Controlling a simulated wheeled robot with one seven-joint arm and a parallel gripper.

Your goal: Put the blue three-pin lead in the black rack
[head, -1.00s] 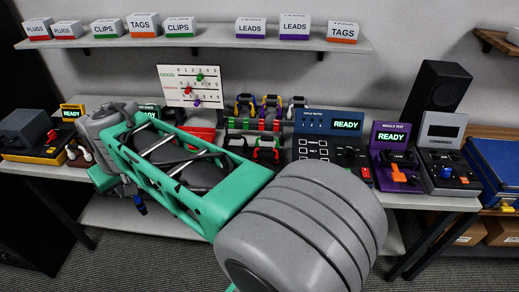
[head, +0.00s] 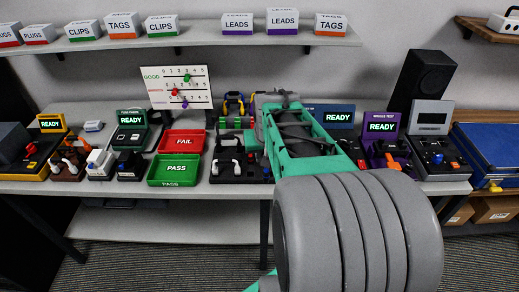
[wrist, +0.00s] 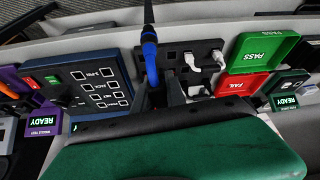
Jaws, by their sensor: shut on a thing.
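The blue lead (wrist: 150,50) is held in my gripper (wrist: 157,90) in the wrist view, its blue body between the dark fingers and a dark end running up to the top edge. Its pins cannot be made out. The black rack (wrist: 207,47) is just right of the lead in the wrist view, with two white leads in it. In the head view the black rack (head: 225,178) stands right of the trays, with a white lead showing. There my arm covers the rack's right side and hides my fingers. Whether the lead touches the rack I cannot tell.
A red FAIL tray (head: 181,142) and a green PASS tray (head: 173,170) stand left of the rack. A blue tester (wrist: 92,85) lies close on the other side, with a purple tester (head: 382,145) beyond. Coloured leads (head: 233,103) hang behind the rack.

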